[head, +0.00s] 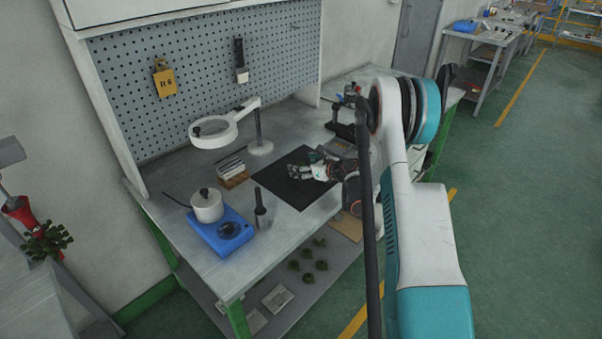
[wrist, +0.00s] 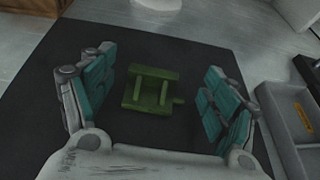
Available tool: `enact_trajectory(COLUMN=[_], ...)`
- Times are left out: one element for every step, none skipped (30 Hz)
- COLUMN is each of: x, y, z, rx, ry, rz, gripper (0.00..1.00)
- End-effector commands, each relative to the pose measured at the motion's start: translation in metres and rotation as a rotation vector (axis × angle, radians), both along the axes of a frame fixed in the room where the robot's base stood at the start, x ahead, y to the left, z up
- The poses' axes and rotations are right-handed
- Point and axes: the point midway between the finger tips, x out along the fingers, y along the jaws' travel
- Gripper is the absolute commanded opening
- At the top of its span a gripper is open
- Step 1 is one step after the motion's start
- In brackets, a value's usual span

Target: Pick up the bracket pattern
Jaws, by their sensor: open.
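The bracket pattern is the green block-like piece (wrist: 151,90) lying on the black mat (wrist: 70,60), with raised bars on top and a small stub on its right side. In the wrist view my gripper (wrist: 155,88) is open, with one teal-padded finger on each side of the bracket, apart from it. In the head view my gripper (head: 316,171) is over the right part of the mat (head: 283,190). The bracket is too small and too covered there to make out clearly.
A grey tray (wrist: 293,122) stands right of the mat. A magnifier lamp (head: 213,131), a white pot (head: 207,206) on a blue base (head: 222,235) and a dark upright tool (head: 260,208) stand to the left. Several green pieces (head: 308,266) lie on the lower shelf.

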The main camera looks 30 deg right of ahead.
Motion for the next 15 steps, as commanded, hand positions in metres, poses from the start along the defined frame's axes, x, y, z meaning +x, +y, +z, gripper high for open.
enact_trajectory(x=[0.0028, 0.0035, 0.0036, 0.0035, 0.0033, 0.0032, 0.0032, 0.0031, 0.0031, 0.0031, 0.0031, 0.0031, 0.0030, 0.0030, 0.0030], y=[0.0008, 0.0008, 0.0007, 0.0006, 0.0006, 0.0006, 0.0006, 0.0007, 0.0007, 0.0007, 0.0007, 0.0007, 0.0007, 0.0007, 0.0007], z=[-0.0020, -0.0019, -0.0016, -0.0012, -0.0011, -0.0009, -0.0009, -0.0009, -0.0009, -0.0009, -0.0009, -0.0009, -0.0009, -0.0009, -0.0009], rx=[0.000, 0.001, 0.001, 0.001, 0.001, 0.001, 0.001, 0.001, 0.001, 0.001, 0.001, 0.001, 0.001, 0.001, 0.001], ry=[0.000, 0.000, 0.000, 0.000, 0.000, 0.000, 0.000, 0.000, 0.000, 0.000, 0.000, 0.000, 0.000, 0.000, 0.000], rz=[0.000, -0.001, -0.001, -0.001, -0.001, -0.001, -0.001, -0.001, -0.001, -0.001, -0.001, -0.001, -0.001, -0.001, -0.001], gripper=[0.80, 0.80, 0.80, 0.80, 0.80, 0.80, 0.80, 0.73, 0.64, 0.57, 0.51, 0.41, 0.37, 0.37, 0.37])
